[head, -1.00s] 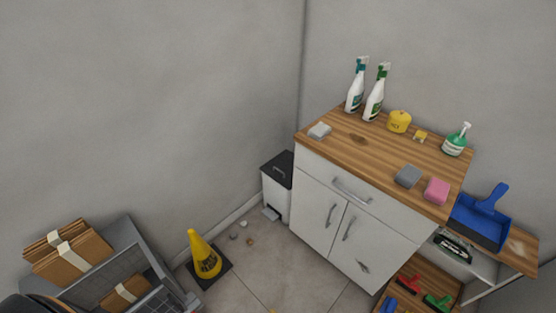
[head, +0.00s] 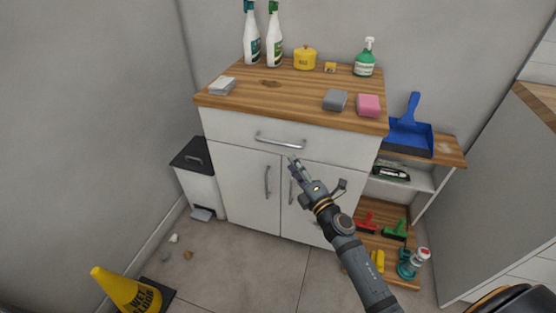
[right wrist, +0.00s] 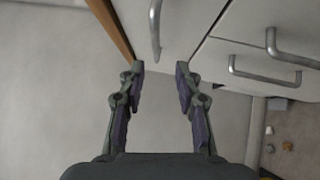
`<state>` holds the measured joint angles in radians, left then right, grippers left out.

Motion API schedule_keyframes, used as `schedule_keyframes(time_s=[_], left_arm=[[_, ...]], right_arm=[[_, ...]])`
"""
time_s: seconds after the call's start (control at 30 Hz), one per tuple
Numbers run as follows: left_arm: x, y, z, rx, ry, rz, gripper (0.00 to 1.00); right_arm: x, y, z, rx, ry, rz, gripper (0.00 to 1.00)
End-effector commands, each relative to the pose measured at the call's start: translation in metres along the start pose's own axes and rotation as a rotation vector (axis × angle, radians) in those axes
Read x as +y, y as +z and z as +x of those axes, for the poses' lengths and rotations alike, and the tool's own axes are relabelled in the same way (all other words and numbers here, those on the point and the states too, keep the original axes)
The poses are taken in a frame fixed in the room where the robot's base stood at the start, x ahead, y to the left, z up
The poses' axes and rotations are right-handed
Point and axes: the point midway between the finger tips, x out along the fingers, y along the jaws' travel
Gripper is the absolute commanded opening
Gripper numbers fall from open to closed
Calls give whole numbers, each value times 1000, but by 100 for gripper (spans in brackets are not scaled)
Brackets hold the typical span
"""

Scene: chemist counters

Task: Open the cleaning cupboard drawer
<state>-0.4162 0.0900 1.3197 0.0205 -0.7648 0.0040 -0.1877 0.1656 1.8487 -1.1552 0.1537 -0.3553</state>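The cleaning cupboard (head: 245,185) is white with a wooden top. Its drawer (head: 235,127) is shut, with a metal bar handle (head: 280,141) across its front. The handle (right wrist: 155,30) also shows in the right wrist view, beyond the fingertips and roughly in line with the gap between them. My right gripper (head: 292,161) is just below the drawer handle in the head view, in front of the doors. In the right wrist view my right gripper (right wrist: 160,68) is open and empty, its two fingers apart. My left gripper is not in view.
Two door handles (head: 267,180) stand below the drawer. Spray bottles, a yellow tin (head: 305,58) and sponges (head: 368,105) sit on top. A pedal bin (head: 197,180) stands left, a yellow wet-floor cone (head: 125,291) front left. A shelf unit (head: 447,152) with a blue dustpan stands right.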

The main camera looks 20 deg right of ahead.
Motion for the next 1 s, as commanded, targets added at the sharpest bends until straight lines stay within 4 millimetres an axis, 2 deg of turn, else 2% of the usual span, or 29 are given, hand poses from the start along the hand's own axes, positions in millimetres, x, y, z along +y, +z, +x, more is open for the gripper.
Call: schedule_keyframes(time_s=[0.13, 0.23, 0.47, 0.6, 0.7, 1.0], left_arm=[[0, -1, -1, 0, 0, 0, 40], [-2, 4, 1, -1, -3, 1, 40], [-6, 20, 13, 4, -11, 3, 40], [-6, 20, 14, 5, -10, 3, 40], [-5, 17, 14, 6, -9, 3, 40], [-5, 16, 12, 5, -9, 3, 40]], right_arm=[[8, -1, 2, 6, 14, -20, 34], [10, 0, 11, 4, 14, -18, 34], [11, -1, 59, 4, 14, -13, 34], [8, -1, 85, 4, 13, -14, 34], [7, -1, 97, 4, 12, -13, 34], [7, -1, 106, 4, 10, -14, 34]])
